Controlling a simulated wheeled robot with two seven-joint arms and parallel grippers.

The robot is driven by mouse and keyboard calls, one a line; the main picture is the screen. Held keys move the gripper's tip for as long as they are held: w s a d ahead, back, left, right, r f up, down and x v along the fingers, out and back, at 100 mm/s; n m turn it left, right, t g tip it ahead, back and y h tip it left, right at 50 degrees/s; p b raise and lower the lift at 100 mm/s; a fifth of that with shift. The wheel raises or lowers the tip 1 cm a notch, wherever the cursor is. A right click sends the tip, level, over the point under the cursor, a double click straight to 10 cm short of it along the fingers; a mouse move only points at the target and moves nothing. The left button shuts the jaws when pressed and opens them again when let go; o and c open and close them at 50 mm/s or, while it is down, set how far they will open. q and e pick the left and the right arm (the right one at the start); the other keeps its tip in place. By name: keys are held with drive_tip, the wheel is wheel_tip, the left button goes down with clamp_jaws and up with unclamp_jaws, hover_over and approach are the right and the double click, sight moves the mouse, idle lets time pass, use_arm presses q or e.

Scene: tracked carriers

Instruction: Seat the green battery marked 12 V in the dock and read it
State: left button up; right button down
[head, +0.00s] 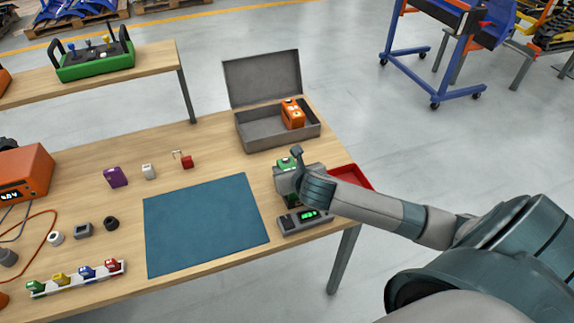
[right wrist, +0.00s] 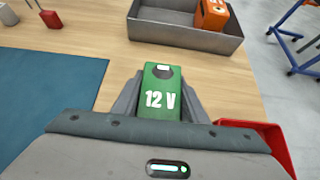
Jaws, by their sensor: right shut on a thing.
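The green battery marked 12 V (right wrist: 161,101) is upright between the fingers of my right gripper (right wrist: 160,92), with its label facing the wrist camera. In the head view the right gripper (head: 289,176) is shut on it, and only the battery's green top (head: 288,162) shows clearly. The dock (head: 290,223) is a dark grey unit with a lit green display, at the table's front right, just below the gripper in the picture. The gripper hides the battery's lower end, so I cannot tell whether it touches the dock. My left gripper is out of view.
An open grey case (head: 258,133) holds an orange battery (head: 293,114) behind the gripper. A red tray (head: 352,178) is beside my right arm at the table's right edge. A blue mat (head: 205,225) lies left of the dock. Several small items stand farther left.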

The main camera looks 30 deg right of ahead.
idle(0.3)
drive_tip(key=c, duration=1.1)
unclamp_jaws()
drive_tip(key=shift+f, duration=0.1)
drive_tip(key=shift+s+r, duration=0.1)
drive_tip(key=shift+r, duration=0.15)
drive_tip(key=shift+b+v, duration=0.5)
drive_tip(key=shift+v, duration=5.4)
drive_tip(key=shift+a, duration=0.15)
